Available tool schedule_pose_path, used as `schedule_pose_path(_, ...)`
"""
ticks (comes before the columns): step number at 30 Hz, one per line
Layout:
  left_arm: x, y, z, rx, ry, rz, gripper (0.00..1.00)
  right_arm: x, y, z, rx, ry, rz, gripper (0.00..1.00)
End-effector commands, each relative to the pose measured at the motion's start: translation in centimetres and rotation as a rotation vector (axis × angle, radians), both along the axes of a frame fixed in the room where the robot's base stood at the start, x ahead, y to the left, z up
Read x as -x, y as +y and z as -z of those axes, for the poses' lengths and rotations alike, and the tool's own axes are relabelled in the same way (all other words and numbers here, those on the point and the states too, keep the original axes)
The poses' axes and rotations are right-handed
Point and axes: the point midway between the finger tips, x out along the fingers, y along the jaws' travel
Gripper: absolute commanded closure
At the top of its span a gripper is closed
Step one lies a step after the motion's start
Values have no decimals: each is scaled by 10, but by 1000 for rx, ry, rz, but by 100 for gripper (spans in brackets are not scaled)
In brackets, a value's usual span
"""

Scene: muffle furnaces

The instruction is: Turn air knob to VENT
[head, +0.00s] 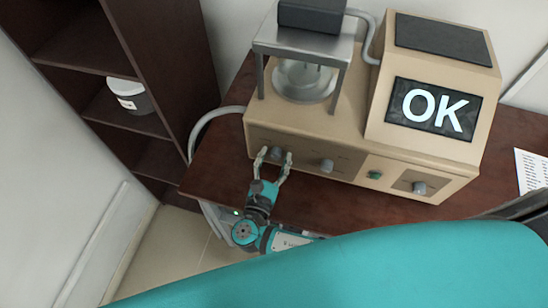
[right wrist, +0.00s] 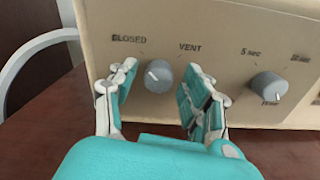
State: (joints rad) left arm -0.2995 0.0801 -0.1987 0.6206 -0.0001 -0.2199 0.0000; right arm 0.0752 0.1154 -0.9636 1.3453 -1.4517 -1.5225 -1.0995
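The air knob (right wrist: 159,76) is a grey round knob on the beige front panel, with a label at its upper left that reads like "CLOSED" and "VENT" at its upper right. Its white mark points to the upper left, toward the closed label. In the head view the knob (head: 276,153) sits at the left of the panel. My right gripper (right wrist: 158,88) is open, with one finger on each side of the knob and a gap to each. It also shows in the head view (head: 273,157). My left gripper is not in view.
A second knob (right wrist: 268,86) with second labels sits to the right; the machine (head: 345,130) has further controls there and a screen (head: 433,107) reading "OK". The machine stands on a dark wooden table (head: 215,165). A shelf (head: 120,60) with a white jar (head: 130,97) is at left.

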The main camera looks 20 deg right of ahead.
Motion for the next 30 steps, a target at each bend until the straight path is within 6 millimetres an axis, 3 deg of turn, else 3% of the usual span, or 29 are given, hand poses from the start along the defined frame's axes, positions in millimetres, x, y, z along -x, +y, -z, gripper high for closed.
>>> schedule_pose_path(1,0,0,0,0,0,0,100,0,0,0,0,0,0,60)
schedule_pose_path(10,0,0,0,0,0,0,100,0,0,0,0,0,0,99)
schedule_pose_path(20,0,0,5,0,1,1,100,1,0,2,-36,-22,2,100)
schedule_pose_path(30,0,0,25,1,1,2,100,1,0,4,-228,-152,2,100)
